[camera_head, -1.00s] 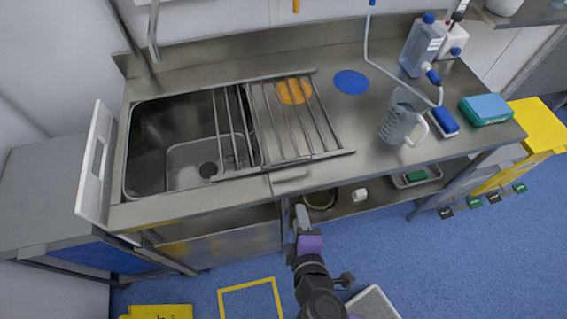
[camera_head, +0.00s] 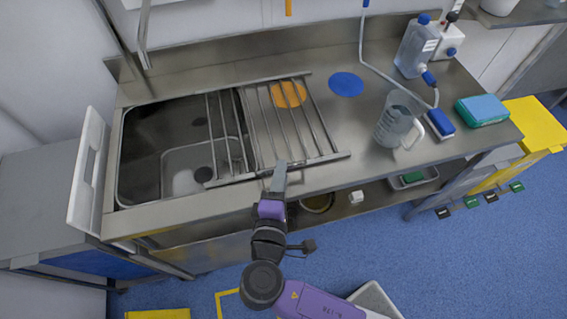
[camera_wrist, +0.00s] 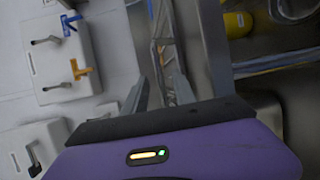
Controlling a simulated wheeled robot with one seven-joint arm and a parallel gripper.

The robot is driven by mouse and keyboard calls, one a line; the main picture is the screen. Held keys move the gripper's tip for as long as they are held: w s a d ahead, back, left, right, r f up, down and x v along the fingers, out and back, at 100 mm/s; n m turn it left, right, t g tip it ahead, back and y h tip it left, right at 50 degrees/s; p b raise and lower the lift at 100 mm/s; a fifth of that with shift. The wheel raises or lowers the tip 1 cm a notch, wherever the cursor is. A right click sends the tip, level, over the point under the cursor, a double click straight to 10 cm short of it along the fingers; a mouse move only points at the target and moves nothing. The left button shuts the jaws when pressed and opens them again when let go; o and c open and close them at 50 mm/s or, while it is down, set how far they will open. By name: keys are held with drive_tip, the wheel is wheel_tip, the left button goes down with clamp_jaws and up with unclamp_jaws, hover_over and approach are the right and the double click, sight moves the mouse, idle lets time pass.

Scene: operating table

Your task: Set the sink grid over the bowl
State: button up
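The sink grid (camera_head: 325,158) is a metal rack of parallel bars between two long rails. It lies mostly on the steel worktop, with its left part over the right side of the sink bowl (camera_head: 140,150). The rest of the bowl is uncovered. My gripper (camera_head: 279,166) is at the grid's front rail, near the counter's front edge. In the wrist view my gripper (camera_wrist: 158,92) has its two fingers apart, with a gap between them. Whether the fingers touch the rail is not clear.
A white board (camera_head: 88,170) stands at the left end.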

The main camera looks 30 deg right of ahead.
drive_tip(key=shift+x, duration=1.55)
drive_tip(key=shift+c, duration=0.3)
clamp_jaws()
drive_tip(key=shift+a, duration=0.1)
